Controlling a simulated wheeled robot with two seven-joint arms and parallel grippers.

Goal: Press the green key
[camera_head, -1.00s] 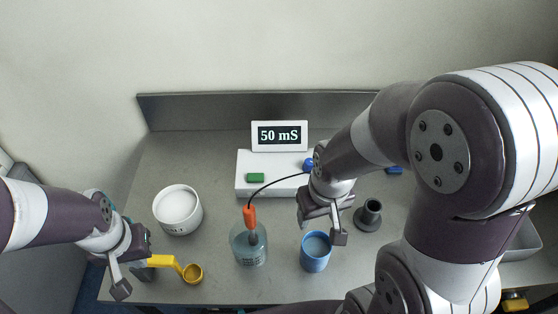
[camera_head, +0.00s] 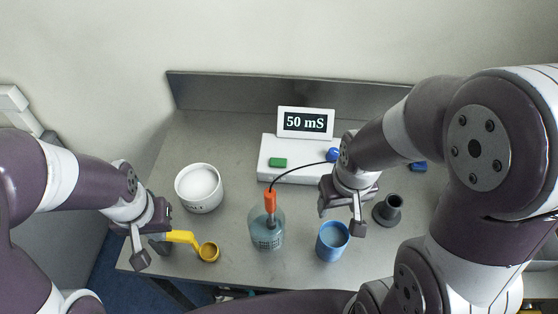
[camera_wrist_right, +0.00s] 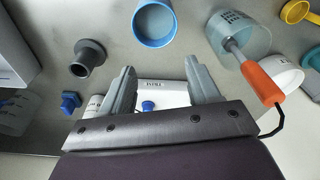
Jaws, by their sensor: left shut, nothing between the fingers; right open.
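The green key (camera_head: 278,162) is on the left part of the top of a white meter box (camera_head: 297,178). The box's raised display (camera_head: 305,122) reads "50 mS". My left gripper (camera_head: 143,246) is shut and empty at the table's left edge, beside a yellow-handled scoop (camera_head: 184,238) and well left of the key. My right gripper (camera_head: 340,212) is open and empty, in front of the box's right part and right of the key. In the right wrist view its fingers (camera_wrist_right: 160,88) stand apart with the white box beyond them; the green key is not visible there.
A blue cup (camera_head: 332,241), a dark grey funnel-like part (camera_head: 388,210) and a white bowl (camera_head: 199,188) stand around.

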